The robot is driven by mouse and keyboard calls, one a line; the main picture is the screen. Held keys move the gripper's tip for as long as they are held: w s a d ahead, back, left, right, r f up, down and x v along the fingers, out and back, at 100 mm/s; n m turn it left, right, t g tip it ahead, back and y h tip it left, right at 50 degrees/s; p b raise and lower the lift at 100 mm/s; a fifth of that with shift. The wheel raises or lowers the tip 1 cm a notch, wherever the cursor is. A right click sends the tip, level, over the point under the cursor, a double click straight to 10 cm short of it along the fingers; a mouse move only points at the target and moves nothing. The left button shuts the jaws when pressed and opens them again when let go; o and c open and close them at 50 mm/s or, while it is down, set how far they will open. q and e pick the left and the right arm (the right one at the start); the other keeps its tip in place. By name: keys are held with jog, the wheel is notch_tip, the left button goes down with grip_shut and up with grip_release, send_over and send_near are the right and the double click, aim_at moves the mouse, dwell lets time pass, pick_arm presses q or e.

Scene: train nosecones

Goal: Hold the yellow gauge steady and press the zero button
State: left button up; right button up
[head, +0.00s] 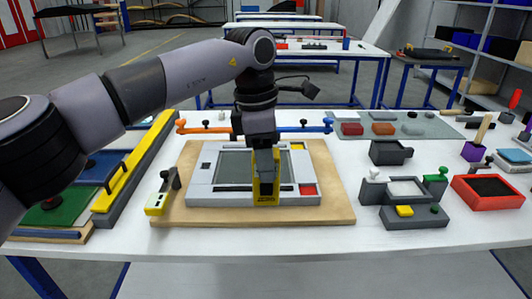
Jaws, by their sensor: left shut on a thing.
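My left arm reaches in from the left, and my left gripper (264,158) points down over the grey fixture (200,190) at the table's middle. It is shut on an upright yellow piece (266,190) that looks like the yellow gauge. The gauge stands at the front edge of the fixture. Dark markings show low on it, too small to read. The gripper hides its upper part. I cannot make out a zero button for certain; a red square (307,189) sits on the fixture right of the gauge. My right gripper is not in view.
The fixture lies on a wooden board (335,205). A yellow and grey clamp-like tool (160,200) lies at the board's left. A long yellow bar (135,165) stands further left. Grey blocks (415,215) and a red tray (487,192) stand right. The front table strip is clear.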

aim_at(266, 191)
pick_arm(q)
jog(key=shift+f+b, duration=1.8)
jog(key=shift+f, duration=1.8)
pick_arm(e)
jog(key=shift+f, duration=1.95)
pick_arm(q)
jog(key=shift+f, duration=0.1)
jog(key=shift+f+b, duration=1.3)
jog(key=shift+f, duration=1.2)
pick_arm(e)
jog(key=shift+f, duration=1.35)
pick_arm(q)
jog(key=shift+f, duration=0.25)
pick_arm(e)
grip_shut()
